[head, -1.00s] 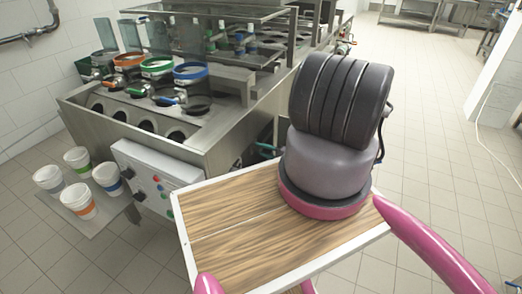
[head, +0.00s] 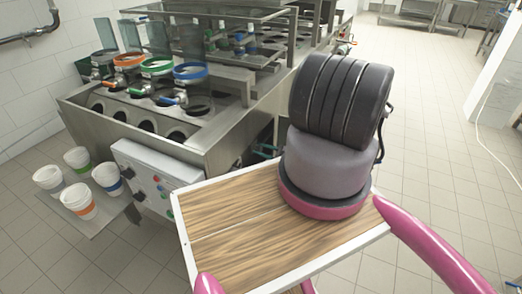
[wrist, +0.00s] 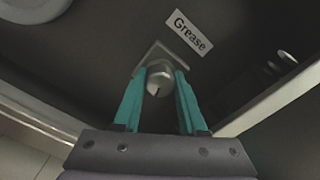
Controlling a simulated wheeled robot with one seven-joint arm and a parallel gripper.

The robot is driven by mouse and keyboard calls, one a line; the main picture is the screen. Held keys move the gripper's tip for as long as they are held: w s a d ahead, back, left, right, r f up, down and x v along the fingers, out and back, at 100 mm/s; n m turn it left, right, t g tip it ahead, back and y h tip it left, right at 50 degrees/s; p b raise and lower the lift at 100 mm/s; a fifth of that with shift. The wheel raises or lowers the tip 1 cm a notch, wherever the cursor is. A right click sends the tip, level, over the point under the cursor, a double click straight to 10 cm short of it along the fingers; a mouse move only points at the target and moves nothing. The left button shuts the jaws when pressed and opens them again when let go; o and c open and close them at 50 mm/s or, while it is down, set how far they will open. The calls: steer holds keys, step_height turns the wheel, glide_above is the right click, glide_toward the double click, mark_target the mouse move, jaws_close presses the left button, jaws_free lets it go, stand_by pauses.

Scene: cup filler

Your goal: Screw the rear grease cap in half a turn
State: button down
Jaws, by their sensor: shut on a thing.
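A round metal grease cap (wrist: 158,83) shows in the wrist view, on a square mount against a dark panel. A white label reading "Grease" (wrist: 193,31) is just above and to the right of it. My gripper (wrist: 161,80) has its teal fingers on either side of the cap and is shut on it. In the head view, a small teal part of my gripper (head: 266,151) shows at the machine's side, mostly behind my arm. The cap is hidden there.
The steel cup filling machine (head: 225,130) stands at the left, with coloured rings on top and a control box (head: 155,180) in front. Several paper cups (head: 78,200) stand on a low shelf. Pale frame edges flank the panel in the wrist view. The tiled floor at right is clear.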

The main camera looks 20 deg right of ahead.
steer(key=shift+f+m, duration=0.1)
steer(key=shift+m, duration=0.5)
steer(key=shift+c, duration=2.3)
jaws_free()
steer(key=v, duration=1.1)
